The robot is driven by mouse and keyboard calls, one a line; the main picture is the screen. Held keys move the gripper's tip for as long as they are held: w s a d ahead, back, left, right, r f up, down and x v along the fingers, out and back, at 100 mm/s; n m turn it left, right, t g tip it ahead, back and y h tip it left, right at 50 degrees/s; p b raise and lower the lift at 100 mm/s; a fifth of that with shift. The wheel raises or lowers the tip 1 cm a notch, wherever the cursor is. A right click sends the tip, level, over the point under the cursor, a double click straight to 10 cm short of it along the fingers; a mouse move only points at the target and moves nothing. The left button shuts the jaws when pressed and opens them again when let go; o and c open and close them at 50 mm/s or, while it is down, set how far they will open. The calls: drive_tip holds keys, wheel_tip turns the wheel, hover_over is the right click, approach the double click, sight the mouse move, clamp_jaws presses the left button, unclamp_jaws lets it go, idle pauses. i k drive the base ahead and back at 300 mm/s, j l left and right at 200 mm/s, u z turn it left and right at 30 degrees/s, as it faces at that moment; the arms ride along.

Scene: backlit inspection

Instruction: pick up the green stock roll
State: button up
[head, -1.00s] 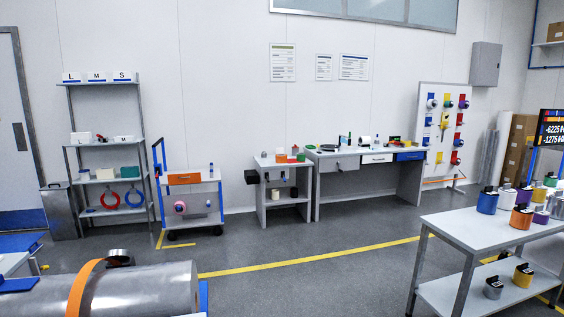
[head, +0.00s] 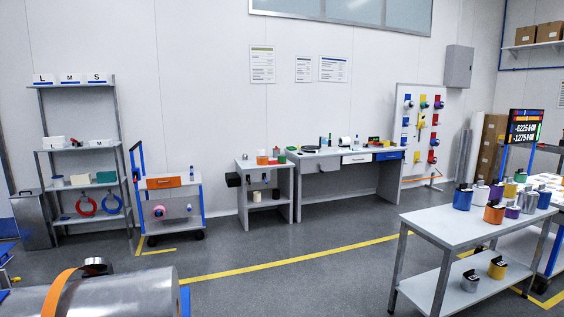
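I cannot pick out the green stock roll for certain. A small green item (head: 282,160) lies on the top of a small grey stand (head: 245,164) at mid-room, beside an orange block (head: 262,160); it is too small to tell its shape. Another green item (head: 106,177), box-like, sits on the left shelf rack. On the right workbench (head: 425,219) stand several rolls or canisters in blue, white, orange, purple and yellow; a bit of green shows among them too small to make out. My gripper is not in view.
A large metal cylinder with an orange band (head: 58,292) fills the lower left. A blue-framed cart (head: 170,183) and a long grey desk (head: 330,153) stand along the back wall. Dark floor with a yellow line (head: 290,262) is free in the middle.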

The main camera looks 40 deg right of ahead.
sight(281, 159)
drive_tip(key=i+l+z, duration=0.3)
drive_tip(key=i, duration=0.35)
drive_tip(key=i+z, duration=0.3)
drive_tip(key=i, duration=3.15)
drive_tip(key=i+z, duration=0.1)
drive_tip(key=i, duration=1.3)
drive_tip(key=i+j, duration=0.1)
drive_tip(key=i, duration=1.3)
drive_tip(key=i+j, duration=0.15)
drive_tip(key=i, duration=1.2)
